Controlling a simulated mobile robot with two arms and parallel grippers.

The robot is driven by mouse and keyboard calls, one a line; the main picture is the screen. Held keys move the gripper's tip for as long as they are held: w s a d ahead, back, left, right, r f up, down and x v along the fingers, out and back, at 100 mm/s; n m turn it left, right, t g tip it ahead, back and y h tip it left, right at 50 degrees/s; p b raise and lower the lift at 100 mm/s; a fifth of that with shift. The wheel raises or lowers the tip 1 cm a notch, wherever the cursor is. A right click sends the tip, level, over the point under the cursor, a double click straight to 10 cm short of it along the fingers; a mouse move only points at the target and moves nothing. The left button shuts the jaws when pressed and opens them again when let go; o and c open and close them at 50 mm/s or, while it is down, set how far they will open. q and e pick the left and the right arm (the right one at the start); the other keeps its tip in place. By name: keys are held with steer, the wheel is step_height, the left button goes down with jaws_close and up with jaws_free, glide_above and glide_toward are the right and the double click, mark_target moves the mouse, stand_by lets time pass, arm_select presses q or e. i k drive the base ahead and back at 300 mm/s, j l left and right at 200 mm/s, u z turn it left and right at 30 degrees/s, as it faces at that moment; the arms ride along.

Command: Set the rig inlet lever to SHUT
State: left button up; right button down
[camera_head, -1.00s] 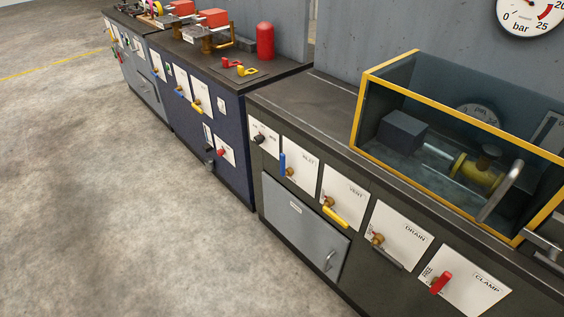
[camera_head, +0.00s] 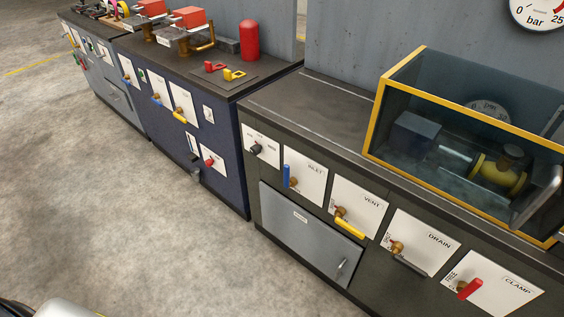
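The rig inlet lever (camera_head: 287,175) is a blue handle on a brass pivot. It sits on the white INLET plate (camera_head: 311,176) on the front of the dark rig bench and points straight up. The small position marks on its plate are too small to read. Neither of my grippers is in view. A pale rounded part, which I cannot identify, shows at the bottom left corner.
To the right are the yellow VENT lever (camera_head: 350,228), grey DRAIN lever (camera_head: 409,264) and red CLAMP lever (camera_head: 470,289). A black knob (camera_head: 256,149) is left of INLET. A yellow-framed clear guard (camera_head: 371,125) stands on the bench. The floor (camera_head: 110,215) in front is clear.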

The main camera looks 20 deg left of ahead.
mark_target(288, 182)
steer(key=i+j+z, duration=0.15)
steer(key=j, duration=0.8)
steer(key=i+j+z, duration=0.1)
steer(key=j, duration=0.9)
steer(key=i+j+z, duration=0.15)
steer(key=j, duration=1.6)
steer(key=i+j, duration=0.1)
steer(key=j, duration=0.7)
